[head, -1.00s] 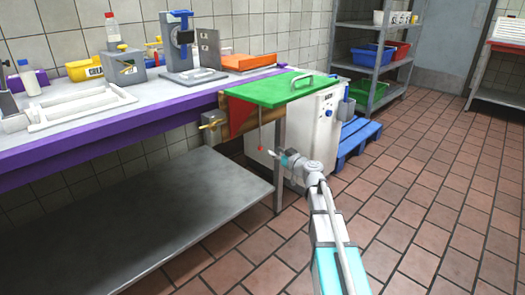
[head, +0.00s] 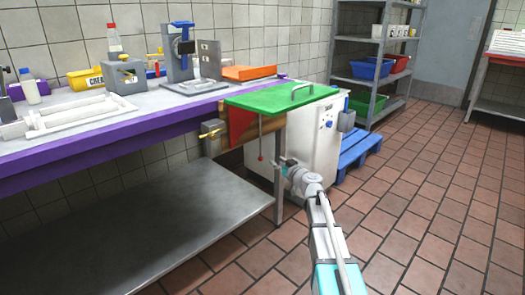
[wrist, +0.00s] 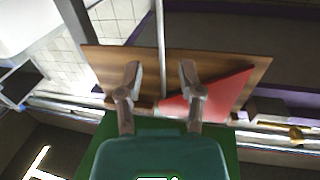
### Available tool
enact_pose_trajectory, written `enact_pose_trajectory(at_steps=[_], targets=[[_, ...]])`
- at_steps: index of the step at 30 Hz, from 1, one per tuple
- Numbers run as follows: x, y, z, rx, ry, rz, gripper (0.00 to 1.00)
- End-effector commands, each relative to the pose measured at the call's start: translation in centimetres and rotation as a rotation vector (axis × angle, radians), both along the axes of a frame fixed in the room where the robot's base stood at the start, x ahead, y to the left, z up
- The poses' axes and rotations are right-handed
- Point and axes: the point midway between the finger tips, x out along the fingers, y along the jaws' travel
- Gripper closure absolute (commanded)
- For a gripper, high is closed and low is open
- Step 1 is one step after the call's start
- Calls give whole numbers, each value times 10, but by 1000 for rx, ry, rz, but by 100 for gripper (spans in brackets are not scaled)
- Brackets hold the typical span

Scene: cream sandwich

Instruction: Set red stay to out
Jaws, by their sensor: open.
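The red stay (head: 240,126) is a red triangular panel under the front left part of the green top (head: 280,94). In the wrist view the red stay (wrist: 218,95) lies across a brown wooden panel (wrist: 105,62). My gripper (head: 283,163) is low in front of the white cabinet, to the right of and below the stay. In the wrist view my gripper (wrist: 159,72) has its two fingers apart with nothing held between them.
A thin rod with a red end (head: 261,157) hangs below the green top, left of my gripper. The purple-edged counter (head: 110,142) and its lower shelf (head: 180,222) are to the left. A white cabinet (head: 312,140) and blue pallet (head: 358,147) stand behind. Tiled floor is free at right.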

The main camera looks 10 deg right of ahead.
Motion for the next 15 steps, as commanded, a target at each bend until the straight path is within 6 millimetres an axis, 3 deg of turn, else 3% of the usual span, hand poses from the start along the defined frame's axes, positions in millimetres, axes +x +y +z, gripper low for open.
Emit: enact_pose_trajectory(at_steps=[15], targets=[[71,31,0,0,0,0,52]])
